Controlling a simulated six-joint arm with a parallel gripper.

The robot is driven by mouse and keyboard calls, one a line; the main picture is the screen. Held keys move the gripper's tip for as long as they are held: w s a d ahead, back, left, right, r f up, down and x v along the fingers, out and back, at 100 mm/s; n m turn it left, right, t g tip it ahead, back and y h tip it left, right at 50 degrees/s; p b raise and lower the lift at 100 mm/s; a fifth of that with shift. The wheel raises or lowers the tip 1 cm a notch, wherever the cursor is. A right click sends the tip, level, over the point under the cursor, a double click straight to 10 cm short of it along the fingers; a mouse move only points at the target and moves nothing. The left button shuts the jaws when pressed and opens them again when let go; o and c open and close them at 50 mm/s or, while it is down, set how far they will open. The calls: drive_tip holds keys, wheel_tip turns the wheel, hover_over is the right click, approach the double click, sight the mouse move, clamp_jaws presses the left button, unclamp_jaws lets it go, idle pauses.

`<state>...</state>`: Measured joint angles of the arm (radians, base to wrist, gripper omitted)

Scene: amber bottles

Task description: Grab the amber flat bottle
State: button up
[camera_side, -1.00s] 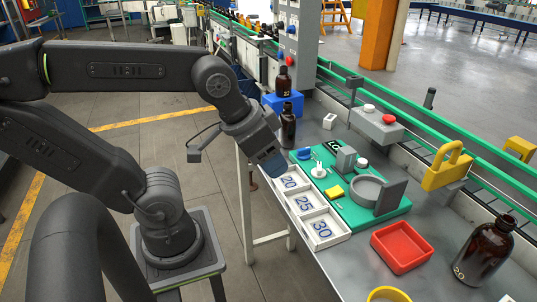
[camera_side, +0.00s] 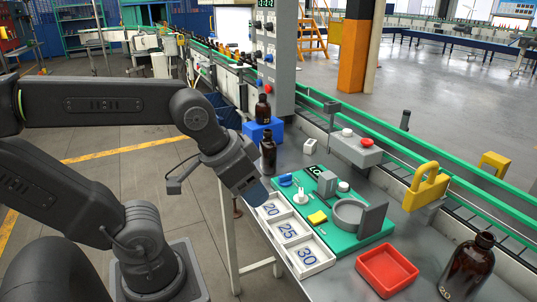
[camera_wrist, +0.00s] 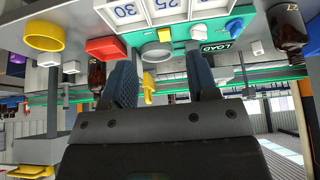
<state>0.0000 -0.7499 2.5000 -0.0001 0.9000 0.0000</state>
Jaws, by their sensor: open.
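I cannot tell which one is the flat bottle. My gripper (camera_side: 256,192) is above the numbered trays, apart from every bottle. In the wrist view my gripper (camera_wrist: 162,82) has its two blue-grey fingers spread, empty. Bottles also show there at left (camera_wrist: 97,76) and upper right (camera_wrist: 289,30).
A white tray row (camera_side: 312,268) marked 20, 25, 30 lies beside a green board (camera_side: 372,238) with a grey round dish (camera_side: 349,213). A red tray (camera_side: 386,271), a yellow handle (camera_side: 427,186) and a grey button box (camera_side: 355,149) stand nearby. A green-railed conveyor runs behind.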

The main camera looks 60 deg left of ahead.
idle(0.4)
drive_tip(key=o, duration=0.5)
wheel_tip(320, 180, up, 6)
drive_tip(key=n+g+y, duration=0.3)
drive_tip(key=n+g, duration=0.3)
drive_tip(key=n, duration=1.2)
hover_over(267, 141)
drive_tip(key=x, duration=0.5)
drive_tip(key=w+d+x, duration=0.1)
drive_tip(key=x, duration=0.1)
drive_tip(key=shift+a+f, duration=0.1)
drive_tip(key=shift+f, duration=0.4)
drive_tip(key=shift+d+x, duration=0.2)
drive_tip(key=shift+x, duration=1.2)
drive_tip(key=shift+d+x, duration=0.25)
drive_tip(key=shift+x, duration=1.15)
